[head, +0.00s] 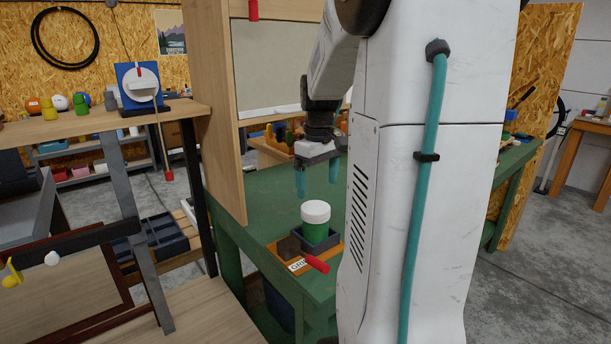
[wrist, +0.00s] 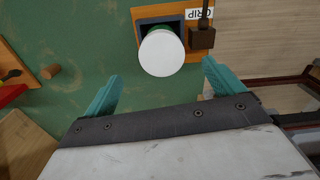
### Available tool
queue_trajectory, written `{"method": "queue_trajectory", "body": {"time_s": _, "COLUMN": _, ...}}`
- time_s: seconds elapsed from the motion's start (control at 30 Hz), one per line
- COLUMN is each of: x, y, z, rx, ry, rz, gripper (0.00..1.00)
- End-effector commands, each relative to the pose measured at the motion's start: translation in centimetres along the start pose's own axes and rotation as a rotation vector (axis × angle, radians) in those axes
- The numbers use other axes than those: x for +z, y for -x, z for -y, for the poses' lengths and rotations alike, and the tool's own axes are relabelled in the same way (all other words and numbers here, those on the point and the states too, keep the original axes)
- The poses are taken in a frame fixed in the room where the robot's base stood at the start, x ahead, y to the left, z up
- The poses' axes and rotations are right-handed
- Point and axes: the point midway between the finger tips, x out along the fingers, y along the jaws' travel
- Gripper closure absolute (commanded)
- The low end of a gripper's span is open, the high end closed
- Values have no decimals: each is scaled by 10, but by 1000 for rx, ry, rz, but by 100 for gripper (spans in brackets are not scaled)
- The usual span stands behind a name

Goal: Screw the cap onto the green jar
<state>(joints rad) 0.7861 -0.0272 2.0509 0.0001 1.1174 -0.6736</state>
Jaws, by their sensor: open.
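The green jar (head: 314,233) stands upright in a dark square holder on an orange-brown board at the near edge of the green bench. The round white cap (head: 316,211) sits on top of it; I cannot tell whether it is threaded. In the wrist view the cap (wrist: 161,53) hides most of the jar, with a green sliver at its far edge. My gripper (head: 317,182) is open and empty, fingers pointing down, above and beyond the jar in the head view. In the wrist view its teal fingers (wrist: 161,78) are spread wide, with the cap ahead of them.
The board (wrist: 198,50) bears a "GRIP" label and a brown block (wrist: 202,38). A red handle (head: 316,264) sits at its front. A wooden upright panel (head: 215,110) stands left of the bench. The green bench top (wrist: 85,50) left of the jar is mostly clear.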

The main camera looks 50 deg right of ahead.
Motion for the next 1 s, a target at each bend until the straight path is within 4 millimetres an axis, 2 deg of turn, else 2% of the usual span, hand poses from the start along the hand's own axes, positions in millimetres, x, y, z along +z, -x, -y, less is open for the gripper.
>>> {"method": "queue_trajectory", "body": {"time_s": 0.2, "x": 1, "y": -36, "z": 2, "rx": -3, "ry": 1, "rz": 4, "gripper": 7}}
{"method": "queue_trajectory", "body": {"time_s": 0.4, "x": 0, "y": -58, "z": 2, "rx": -2, "ry": 1, "rz": 2, "gripper": 7}}
{"method": "queue_trajectory", "body": {"time_s": 0.77, "x": 0, "y": -64, "z": 2, "rx": 0, "ry": 0, "rz": 0, "gripper": 7}}
{"method": "queue_trajectory", "body": {"time_s": 0.8, "x": 0, "y": -64, "z": 2, "rx": 0, "ry": 0, "rz": 0, "gripper": 12}}
{"method": "queue_trajectory", "body": {"time_s": 0.93, "x": 0, "y": -64, "z": 2, "rx": 0, "ry": 0, "rz": 0, "gripper": 48}}
{"method": "queue_trajectory", "body": {"time_s": 0.97, "x": 0, "y": -64, "z": 2, "rx": 0, "ry": 0, "rz": 0, "gripper": 54}}
{"method": "queue_trajectory", "body": {"time_s": 1.0, "x": 0, "y": -64, "z": 2, "rx": 0, "ry": 0, "rz": 0, "gripper": 55}}
